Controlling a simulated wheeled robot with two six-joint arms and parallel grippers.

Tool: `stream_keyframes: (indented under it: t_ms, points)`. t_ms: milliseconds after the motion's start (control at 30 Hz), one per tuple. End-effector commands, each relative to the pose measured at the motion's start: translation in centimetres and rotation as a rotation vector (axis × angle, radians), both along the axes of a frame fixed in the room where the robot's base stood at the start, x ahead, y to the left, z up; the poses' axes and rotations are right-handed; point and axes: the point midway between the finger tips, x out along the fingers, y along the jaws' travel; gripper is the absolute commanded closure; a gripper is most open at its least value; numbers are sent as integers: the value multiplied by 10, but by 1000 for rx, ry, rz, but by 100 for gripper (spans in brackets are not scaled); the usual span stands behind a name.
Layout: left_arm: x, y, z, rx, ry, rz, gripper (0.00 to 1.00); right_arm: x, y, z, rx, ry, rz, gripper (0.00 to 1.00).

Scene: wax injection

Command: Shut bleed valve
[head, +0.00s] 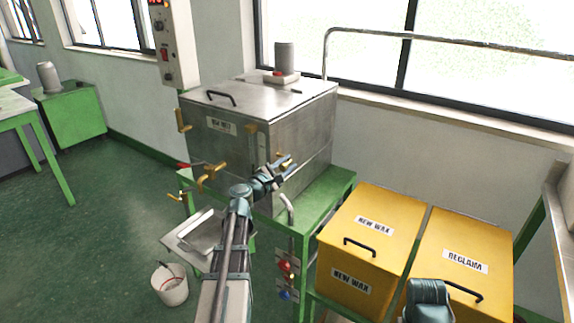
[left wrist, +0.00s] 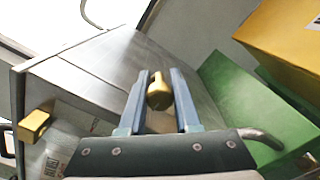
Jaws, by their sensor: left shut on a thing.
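The steel wax melt tank (head: 310,125) stands on a green bench, with a label and a black handle. My left gripper (head: 286,165) is at the lower part of the tank near its front corner. In the left wrist view my left gripper (left wrist: 160,85) has its two blue fingers on either side of a rounded brass handle (left wrist: 158,95) and is shut on it. I take this handle for the bleed valve's, but no label on it shows. In the head view the gripper mostly hides it.
Two yellow wax bins (head: 368,222) stand to the right. Red and blue knobs (head: 287,266) sit below the bench. A white bucket (head: 170,284) stands on the floor.

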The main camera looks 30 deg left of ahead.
Motion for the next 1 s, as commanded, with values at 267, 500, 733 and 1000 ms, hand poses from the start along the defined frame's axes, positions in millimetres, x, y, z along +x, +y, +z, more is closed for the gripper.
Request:
stream_keyframes:
  t_ms: [267, 500, 733, 1000]
  points:
    - [-1, 0, -1, 1, 1, -1, 41, 0, 0, 0, 0, 0, 0, 50]
    - [0, 0, 0, 1, 1, -1, 38, 0, 0, 0, 0, 0, 0, 50]
    - [-18, 1, 0, 1, 0, 2, 38, 0, 0, 0, 0, 0, 0, 50]
    - [-76, 5, 0, 1, 0, 4, 38, 0, 0, 0, 0, 0, 0, 50]
